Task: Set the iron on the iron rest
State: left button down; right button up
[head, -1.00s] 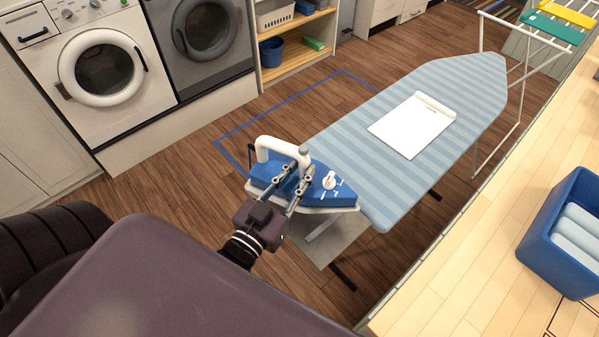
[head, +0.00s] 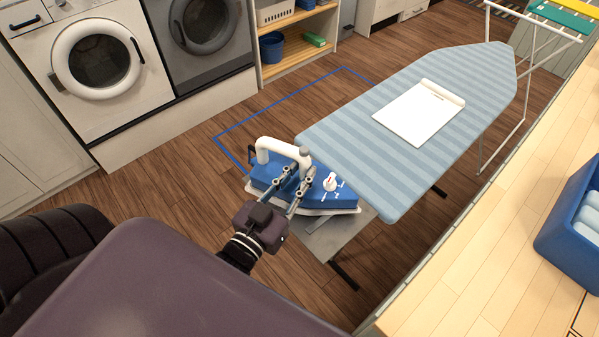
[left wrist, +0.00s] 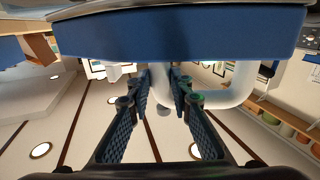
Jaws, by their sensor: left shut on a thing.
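The iron (head: 312,194) has a blue body, a pale sole, a white handle and a white dial. My left gripper (head: 303,178) is shut on it at the handle and holds it level, in the air, at the near end of the ironing board (head: 345,142). In the left wrist view the blue body (left wrist: 190,36) fills the top, with the white handle (left wrist: 238,88) at the fingers. A flat white plate with a raised far edge, apparently the iron rest (head: 416,114), lies empty on the striped board. My right gripper is out of view.
A blue bin (head: 572,232) with rolled cloths stands on the wooden counter (head: 455,285) at right. A drying rack (head: 525,30) is beyond the board. Washing machines (head: 95,62) and a shelf (head: 300,52) line the back. A grey panel (head: 342,236) is low beneath the iron.

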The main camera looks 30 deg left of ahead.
pick_arm(q)
jog(key=shift+f+b, duration=0.25)
jog(key=shift+b, duration=0.05)
dwell(0.6)
jog(key=c, duration=1.7)
grip_release()
jog(key=shift+o, duration=0.2)
jog(key=shift+s+f, duration=0.1)
jog(key=shift+f, duration=0.4)
jog(key=s, duration=1.2)
jog(key=shift+r, duration=0.35)
jog(key=shift+a, duration=0.1)
